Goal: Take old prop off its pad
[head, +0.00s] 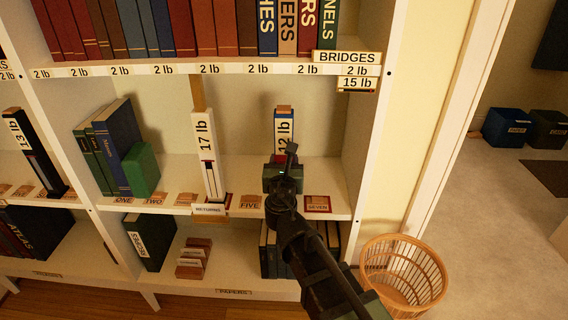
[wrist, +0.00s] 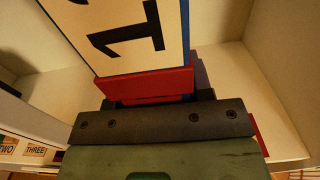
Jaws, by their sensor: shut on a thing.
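A slim upright prop (head: 284,117) with a blue edge, a wooden cap and a white label reading 12 lb stands in the right bay of the middle shelf. My gripper (head: 283,163) is in front of its lower part and shut on it. In the wrist view the prop's label (wrist: 135,40) and red lower part (wrist: 150,84) rise just beyond the dark jaw (wrist: 160,122). The gripper hides the prop's foot and any pad under it, so I cannot tell whether they touch.
A 17 lb prop (head: 206,150) stands to the left, above a RETURNING sign (head: 209,209). Pads FIVE (head: 250,202) and SEVEN (head: 317,204) lie along the shelf edge. A 13 lb prop (head: 35,150) leans farther left. The BRIDGES shelf is overhead. A wicker basket (head: 403,270) stands on the floor.

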